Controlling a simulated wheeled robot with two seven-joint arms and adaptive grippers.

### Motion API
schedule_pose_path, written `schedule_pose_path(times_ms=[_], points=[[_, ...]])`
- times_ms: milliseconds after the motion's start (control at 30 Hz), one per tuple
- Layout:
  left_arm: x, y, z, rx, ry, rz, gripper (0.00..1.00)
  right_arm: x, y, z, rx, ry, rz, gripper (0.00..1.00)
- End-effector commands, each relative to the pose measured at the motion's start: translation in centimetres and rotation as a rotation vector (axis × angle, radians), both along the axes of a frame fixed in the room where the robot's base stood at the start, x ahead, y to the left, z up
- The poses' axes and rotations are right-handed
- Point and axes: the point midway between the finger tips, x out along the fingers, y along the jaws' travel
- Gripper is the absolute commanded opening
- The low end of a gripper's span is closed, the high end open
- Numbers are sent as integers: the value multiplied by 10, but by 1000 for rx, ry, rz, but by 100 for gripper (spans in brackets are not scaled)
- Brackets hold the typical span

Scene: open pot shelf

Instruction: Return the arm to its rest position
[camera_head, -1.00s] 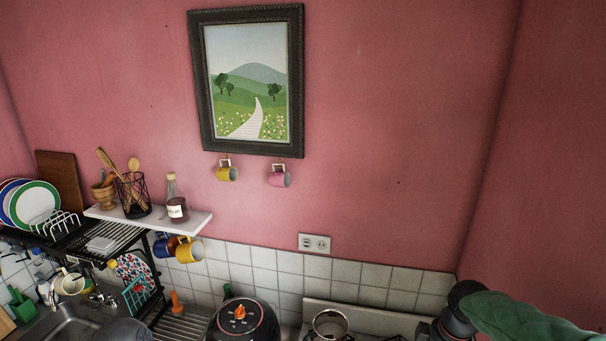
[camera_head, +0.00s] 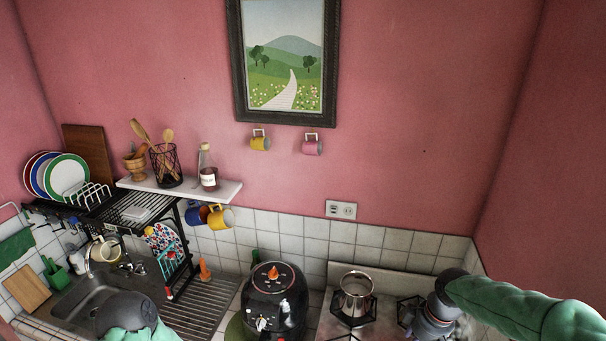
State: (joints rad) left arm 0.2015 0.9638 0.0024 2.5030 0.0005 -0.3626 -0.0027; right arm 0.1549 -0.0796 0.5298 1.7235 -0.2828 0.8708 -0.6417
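My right arm (camera_head: 520,307), in a green sleeve, comes in from the lower right. Its dark wrist (camera_head: 440,307) is over the right side of the stove, to the right of a metal pot (camera_head: 357,290). The fingers there cannot be made out, and I cannot tell whether they hold anything. My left arm (camera_head: 128,312) shows at the bottom left as a dark rounded joint with green sleeve, in front of the sink. Its gripper is not visible. The pot stands upright and open on a burner, apart from the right wrist.
A black air fryer (camera_head: 275,300) stands left of the pot. A sink (camera_head: 90,298) and ribbed drainboard (camera_head: 203,310) lie further left, under a dish rack and a white shelf (camera_head: 222,191) with a bottle (camera_head: 208,170). Mugs hang below the shelf and picture. The upper right wall is bare.

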Motion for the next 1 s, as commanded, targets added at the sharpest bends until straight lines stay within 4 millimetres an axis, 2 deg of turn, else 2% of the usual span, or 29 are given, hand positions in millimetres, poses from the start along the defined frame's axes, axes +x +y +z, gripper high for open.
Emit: schedule_pose_path(times_ms=[267,467,700,900,1000], points=[[0,0,0,0,1,2,57,-2,25,-56,61,31,-81,60],[0,0,0,0,0,1,57,-14,56,-121,131,74,-205,60],[0,0,0,0,0,1,57,-52,97,-202,210,143,-412,60],[0,0,0,0,0,1,57,-97,126,-255,246,208,-597,60],[0,0,0,0,0,1,57,-119,137,-274,254,234,-683,60]])
